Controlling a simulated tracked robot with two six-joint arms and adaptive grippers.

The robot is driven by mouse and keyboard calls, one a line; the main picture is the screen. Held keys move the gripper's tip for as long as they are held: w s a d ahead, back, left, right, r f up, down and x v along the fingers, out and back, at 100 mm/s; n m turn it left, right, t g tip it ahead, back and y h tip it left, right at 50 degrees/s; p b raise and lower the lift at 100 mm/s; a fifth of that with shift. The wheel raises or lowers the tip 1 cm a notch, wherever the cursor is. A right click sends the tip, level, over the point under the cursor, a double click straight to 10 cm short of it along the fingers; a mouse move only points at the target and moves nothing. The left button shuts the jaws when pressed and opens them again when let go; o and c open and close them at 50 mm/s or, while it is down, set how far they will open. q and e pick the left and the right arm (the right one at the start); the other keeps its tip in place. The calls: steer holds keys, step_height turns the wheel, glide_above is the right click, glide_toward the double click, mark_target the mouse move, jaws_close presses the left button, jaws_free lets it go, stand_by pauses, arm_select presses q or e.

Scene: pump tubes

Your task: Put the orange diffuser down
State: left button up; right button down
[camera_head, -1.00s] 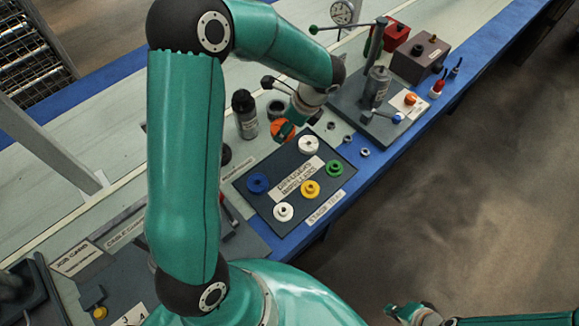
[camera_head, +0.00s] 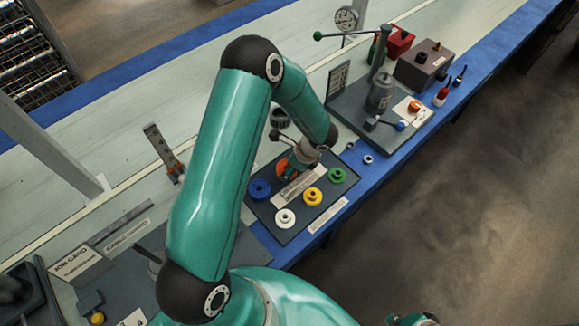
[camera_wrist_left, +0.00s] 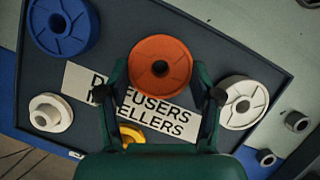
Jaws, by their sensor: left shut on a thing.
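The orange diffuser (camera_wrist_left: 161,63) is a round disc with a dark centre hole. My left gripper (camera_wrist_left: 161,82) is shut on it, one finger on each side. Both are over the dark board (camera_head: 291,236) with the "DIFFUSERS IMPELLERS" label (camera_wrist_left: 128,102). I cannot tell whether the disc touches the board. In the head view the orange diffuser (camera_head: 282,167) shows partly behind my left gripper (camera_head: 292,173), right of the blue disc (camera_head: 259,188). My right gripper (camera_head: 413,320) is barely in view at the bottom edge, its jaws unclear.
The board also bears a yellow disc (camera_head: 313,196), a green disc (camera_head: 337,175) and a white disc (camera_head: 285,217). Another white disc (camera_wrist_left: 243,103) is close to the right finger in the wrist view. A pump stand (camera_head: 379,92) stands at the back right.

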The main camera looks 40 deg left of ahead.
arm_select(q)
steer(key=shift+f, duration=0.2)
steer(key=o, duration=1.4)
steer(key=shift+r, duration=0.1)
steer(key=shift+o, duration=0.2)
steer(key=v, duration=1.2)
steer(key=shift+r, duration=0.1)
